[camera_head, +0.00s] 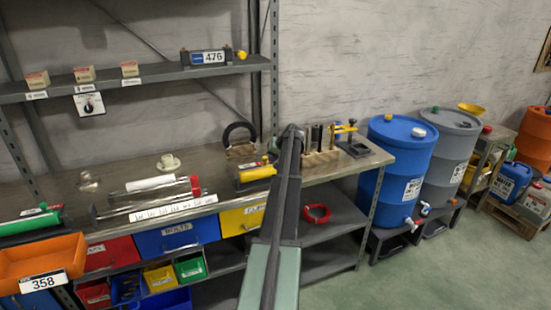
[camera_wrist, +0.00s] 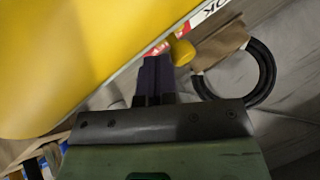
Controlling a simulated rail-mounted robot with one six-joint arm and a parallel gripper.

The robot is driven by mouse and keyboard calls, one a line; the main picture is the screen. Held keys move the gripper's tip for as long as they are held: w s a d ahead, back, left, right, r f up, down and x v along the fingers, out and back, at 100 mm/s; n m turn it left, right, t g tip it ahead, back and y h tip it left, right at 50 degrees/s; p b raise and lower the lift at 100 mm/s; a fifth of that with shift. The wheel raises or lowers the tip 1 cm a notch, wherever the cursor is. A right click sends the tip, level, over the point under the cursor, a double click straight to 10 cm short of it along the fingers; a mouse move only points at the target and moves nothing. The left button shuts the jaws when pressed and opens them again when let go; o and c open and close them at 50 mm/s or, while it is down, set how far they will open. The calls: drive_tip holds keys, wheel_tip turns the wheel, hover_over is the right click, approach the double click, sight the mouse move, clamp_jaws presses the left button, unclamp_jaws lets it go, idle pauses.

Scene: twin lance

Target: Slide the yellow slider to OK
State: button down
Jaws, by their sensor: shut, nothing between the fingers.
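In the wrist view a large yellow surface (camera_wrist: 70,60) fills the upper left. A white label with the letters OK (camera_wrist: 205,14) and a red patch lies along its edge. A small yellow knob (camera_wrist: 182,52) sits by that label. My gripper (camera_wrist: 154,62) is shut and empty, its dark fingertips just beside the knob; I cannot tell whether they touch. In the head view a yellow-topped device (camera_head: 257,173) stands on the bench, left of my dark arm. The arm hides part of the bench behind it, and the fingertips are not clear there.
A black ring (camera_head: 239,128) stands behind the device and shows near the knob in the wrist view (camera_wrist: 272,72). A wooden block with upright tools (camera_head: 318,155) is to the right. Blue and grey barrels stand right.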

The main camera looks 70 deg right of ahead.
drive_tip(key=w+a, duration=0.4)
drive_tip(key=shift+w+a, duration=0.35)
drive_tip(key=shift+r, duration=0.1)
drive_tip(key=p+v, duration=0.8)
drive_tip(key=v, duration=0.2)
drive_tip(key=shift+s+r+p, duration=0.2)
drive_tip(key=shift+r+p, duration=0.15)
drive_tip(key=shift+p, duration=0.05)
drive_tip(key=shift+f, duration=0.1)
